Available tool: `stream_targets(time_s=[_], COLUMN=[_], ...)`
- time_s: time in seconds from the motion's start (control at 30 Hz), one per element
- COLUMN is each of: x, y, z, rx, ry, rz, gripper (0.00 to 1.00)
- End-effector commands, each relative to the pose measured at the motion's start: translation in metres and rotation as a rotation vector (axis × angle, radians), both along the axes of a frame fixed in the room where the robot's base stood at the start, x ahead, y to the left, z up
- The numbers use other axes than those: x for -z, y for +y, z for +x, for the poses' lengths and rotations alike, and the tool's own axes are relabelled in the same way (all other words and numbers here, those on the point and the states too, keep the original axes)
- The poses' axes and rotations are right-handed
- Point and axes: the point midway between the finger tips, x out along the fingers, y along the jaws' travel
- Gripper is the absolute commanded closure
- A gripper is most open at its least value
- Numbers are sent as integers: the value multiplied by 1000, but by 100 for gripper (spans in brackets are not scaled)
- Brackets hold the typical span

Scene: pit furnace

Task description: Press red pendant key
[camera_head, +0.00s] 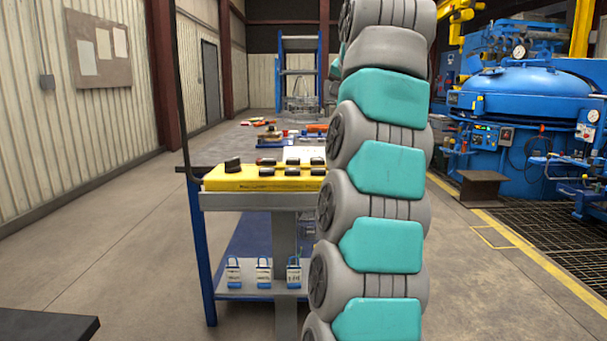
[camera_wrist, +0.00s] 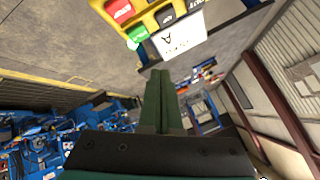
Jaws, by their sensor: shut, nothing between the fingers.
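The yellow pendant (camera_head: 250,181) lies on a grey stand in the head view, with a black knob and rows of dark keys on top. No red shows on it there. The wrist view shows part of the yellow pendant (camera_wrist: 152,22) at the top edge, with the red key (camera_wrist: 119,11) near its corner. A green key (camera_wrist: 138,36) and a black key (camera_wrist: 166,18) are beside it. My gripper (camera_wrist: 160,74) is shut and empty, its tips apart from the red key in the picture. My arm hides the pendant's right end in the head view.
A white tag (camera_wrist: 179,42) stands out by the keys. Padlocks (camera_head: 264,272) stand on the stand's lower shelf. A long workbench (camera_head: 232,140) with loose items extends behind. A blue furnace (camera_head: 525,115) stands at right; open floor (camera_head: 120,240) lies at left.

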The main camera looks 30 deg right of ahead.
Motion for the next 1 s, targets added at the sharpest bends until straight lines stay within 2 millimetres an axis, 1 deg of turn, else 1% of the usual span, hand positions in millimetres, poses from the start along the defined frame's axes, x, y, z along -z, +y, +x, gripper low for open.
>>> stream_targets(time_s=[0.03, 0.1, 0.2, 0.77, 1.0], x=[1, 2, 2, 2, 10], y=[-10, -17, -22, -22, -22], z=[-5, -10, -14, -16, -16], rx=[44, 85, 113, 117, 121], ry=[-12, -24, -32, -40, -39], rz=[29, 58, 78, 84, 88], gripper=[100, 100, 100, 100, 100])
